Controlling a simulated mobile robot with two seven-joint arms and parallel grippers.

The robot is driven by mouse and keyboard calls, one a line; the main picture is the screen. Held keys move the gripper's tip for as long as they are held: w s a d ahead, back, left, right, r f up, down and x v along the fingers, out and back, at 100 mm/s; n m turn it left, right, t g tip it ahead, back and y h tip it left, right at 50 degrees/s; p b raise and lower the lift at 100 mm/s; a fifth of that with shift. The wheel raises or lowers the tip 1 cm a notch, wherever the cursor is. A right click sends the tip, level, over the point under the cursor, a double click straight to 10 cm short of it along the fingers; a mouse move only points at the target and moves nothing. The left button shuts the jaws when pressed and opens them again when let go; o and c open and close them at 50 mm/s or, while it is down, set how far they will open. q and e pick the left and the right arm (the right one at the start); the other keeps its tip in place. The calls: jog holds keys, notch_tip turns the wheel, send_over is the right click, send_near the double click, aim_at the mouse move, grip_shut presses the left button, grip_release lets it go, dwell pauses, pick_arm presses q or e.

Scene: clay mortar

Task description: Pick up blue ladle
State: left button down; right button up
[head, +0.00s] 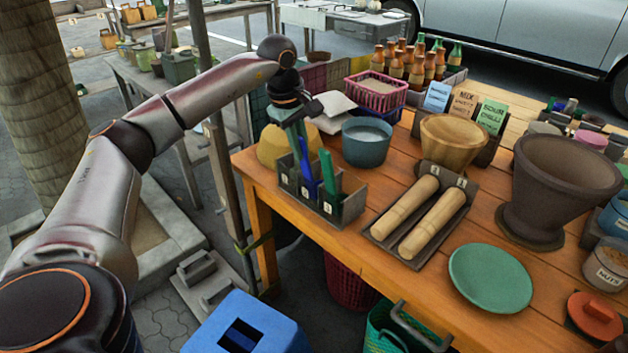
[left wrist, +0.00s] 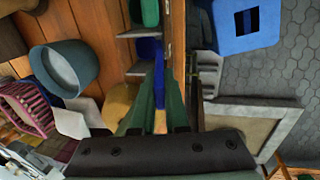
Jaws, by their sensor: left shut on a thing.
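A blue ladle (head: 307,170) stands upright in the left part of a dark compartmented holder (head: 350,208) at the near left corner of the wooden table. A green utensil (head: 328,172) stands beside it in the same holder. My left gripper (head: 299,148) reaches down from above, its green fingers shut on the upper part of the blue ladle. In the left wrist view the blue ladle (left wrist: 150,52) shows just beyond the fingertips (left wrist: 154,75). The ladle's lower end is hidden in the holder. My right gripper is not in view.
A blue bucket (head: 367,145) and a yellow upturned bowl (head: 283,150) stand close behind the holder. To its right are two rolling pins (head: 420,215), a green plate (head: 490,279) and a large mortar (head: 556,190). A blue stool (head: 246,325) stands below the table's left end.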

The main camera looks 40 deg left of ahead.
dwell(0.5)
pick_arm(q)
jog(key=v, duration=0.3)
jog(key=w+p+v, duration=0.1)
jog(key=v, duration=0.2)
jog(key=w+v, duration=0.1)
jog(key=v, duration=0.2)
jog(key=shift+d+r+p, duration=0.1)
jog(key=shift+r+p, duration=0.2)
jog(key=shift+r, duration=0.3)
jog(key=c, duration=1.6)
grip_release()
dwell(0.3)
